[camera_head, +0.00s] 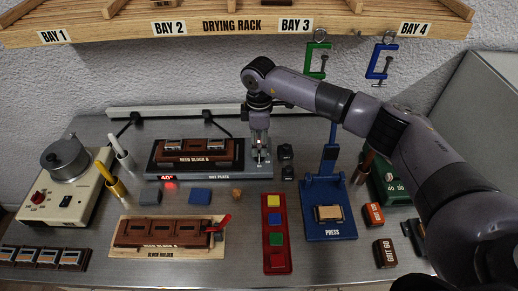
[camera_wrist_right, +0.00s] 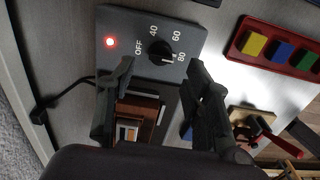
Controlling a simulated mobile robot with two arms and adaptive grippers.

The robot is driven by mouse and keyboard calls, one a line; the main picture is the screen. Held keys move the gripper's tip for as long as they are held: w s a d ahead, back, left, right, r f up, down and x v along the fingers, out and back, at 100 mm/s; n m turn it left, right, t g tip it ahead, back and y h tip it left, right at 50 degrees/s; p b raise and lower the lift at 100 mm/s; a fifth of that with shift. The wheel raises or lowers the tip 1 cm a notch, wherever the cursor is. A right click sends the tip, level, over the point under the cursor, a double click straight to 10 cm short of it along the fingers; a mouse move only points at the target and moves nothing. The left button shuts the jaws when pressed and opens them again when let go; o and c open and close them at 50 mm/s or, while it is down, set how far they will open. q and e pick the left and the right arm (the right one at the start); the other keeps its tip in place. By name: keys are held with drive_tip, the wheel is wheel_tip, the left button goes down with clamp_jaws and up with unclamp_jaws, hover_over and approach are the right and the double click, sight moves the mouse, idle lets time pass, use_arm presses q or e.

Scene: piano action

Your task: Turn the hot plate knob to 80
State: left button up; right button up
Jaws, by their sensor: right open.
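The hot plate (camera_head: 155,172) is a dark grey box at the back middle, with a wooden block (camera_head: 198,157) on top. Its black knob (camera_wrist_right: 159,48) shows in the right wrist view among the marks OFF, 40, 60 and 80. A pale mark on the knob's lower right lies toward 80, but its exact aim is hard to read. A red light (camera_wrist_right: 110,42) glows beside the dial. My right gripper (camera_head: 260,158) points down over the plate's right end and hides the knob in the head view. Its fingers are open on either side, apart from the knob.
A blue press (camera_head: 340,225) and a red tray (camera_head: 277,265) with coloured blocks stand right of and in front of the plate. Two small dark items (camera_head: 287,160) sit just right of it. The drying rack (camera_head: 230,27) overhangs the back. A wooden block holder (camera_head: 125,250) lies in front.

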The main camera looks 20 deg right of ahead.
sight(259, 153)
wheel_tip(259, 153, up, 7)
drive_tip(key=shift+r, duration=0.15)
idle(0.6)
